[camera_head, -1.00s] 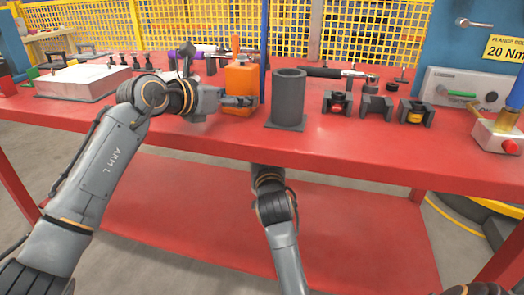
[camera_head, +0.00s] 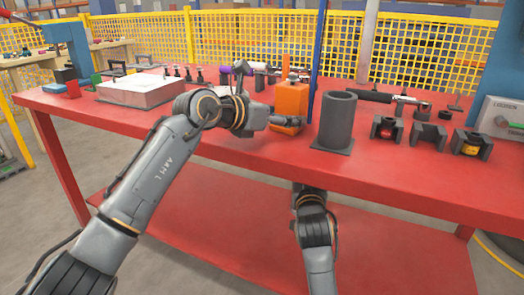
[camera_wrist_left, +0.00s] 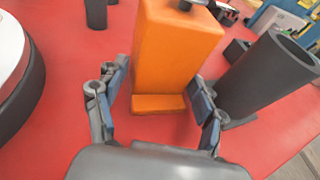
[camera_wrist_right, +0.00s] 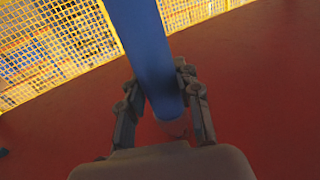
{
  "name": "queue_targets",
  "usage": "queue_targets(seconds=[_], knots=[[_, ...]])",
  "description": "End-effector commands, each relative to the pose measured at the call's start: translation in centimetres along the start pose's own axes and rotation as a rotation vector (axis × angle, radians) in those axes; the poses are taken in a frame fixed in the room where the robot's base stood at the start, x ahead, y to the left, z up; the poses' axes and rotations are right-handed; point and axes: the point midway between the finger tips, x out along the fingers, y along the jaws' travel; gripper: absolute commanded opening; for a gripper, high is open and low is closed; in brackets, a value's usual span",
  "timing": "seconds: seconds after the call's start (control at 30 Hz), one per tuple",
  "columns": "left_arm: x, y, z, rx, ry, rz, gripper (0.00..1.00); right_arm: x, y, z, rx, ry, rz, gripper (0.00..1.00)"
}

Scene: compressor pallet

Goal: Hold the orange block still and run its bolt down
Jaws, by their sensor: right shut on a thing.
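The orange block (camera_head: 291,101) stands upright on the red table; it also shows in the left wrist view (camera_wrist_left: 170,50). A dark bolt head (camera_wrist_left: 186,4) shows at its top edge, partly cut off by the frame. My left gripper (camera_wrist_left: 160,108) is open, with one finger on each side of the block's lower part and visible gaps between them. In the head view my left gripper (camera_head: 288,121) is at the block's near side. My right gripper (camera_wrist_right: 165,108) is shut on a blue bar (camera_wrist_right: 147,45). The right gripper is hidden in the head view.
A dark grey cylinder (camera_head: 338,119) stands close to the right of the block. Several dark holders (camera_head: 428,134) sit farther right. A white-topped box (camera_head: 142,91) lies to the left. A yellow mesh fence (camera_head: 430,58) stands behind the table.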

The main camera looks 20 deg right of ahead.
Motion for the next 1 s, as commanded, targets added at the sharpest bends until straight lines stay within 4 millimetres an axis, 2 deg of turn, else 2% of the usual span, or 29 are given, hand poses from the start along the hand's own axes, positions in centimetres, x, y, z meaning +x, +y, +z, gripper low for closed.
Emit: queue_targets(seconds=[0.03, 0.07, 0.4, 0.57, 0.77, 1.0], knots=[[0.0, 0.0, 0.0, 0.0, 0.0, 0.0, 0.85, 0.0, 0.0, -0.3, 0.001, 0.006, 0.0, 0.0], [0.0, 0.0, 0.0, 0.0, 0.0, 0.0, 0.92, 0.0, 0.0, -0.3, 0.001, 0.006, 0.0, 0.0], [0.0, 0.0, 0.0, -0.001, -0.001, 0.0, 0.92, 0.0, 0.0, -0.3, 0.001, 0.006, 0.0, 0.0], [-0.7, 0.1, 0.1, 0.0, -0.002, 0.0, 0.92, 0.0, 0.0, -0.3, 0.001, 0.006, 0.0, 0.0], [-3.2, 0.1, 0.0, 0.001, -0.001, 0.002, 0.92, 0.0, 0.0, -0.3, 0.001, 0.006, 0.0, 0.0], [-7.8, 0.2, 0.0, 0.001, -0.001, 0.002, 0.92, 0.0, 0.0, -0.3, 0.001, 0.006, 0.0, 0.0]])
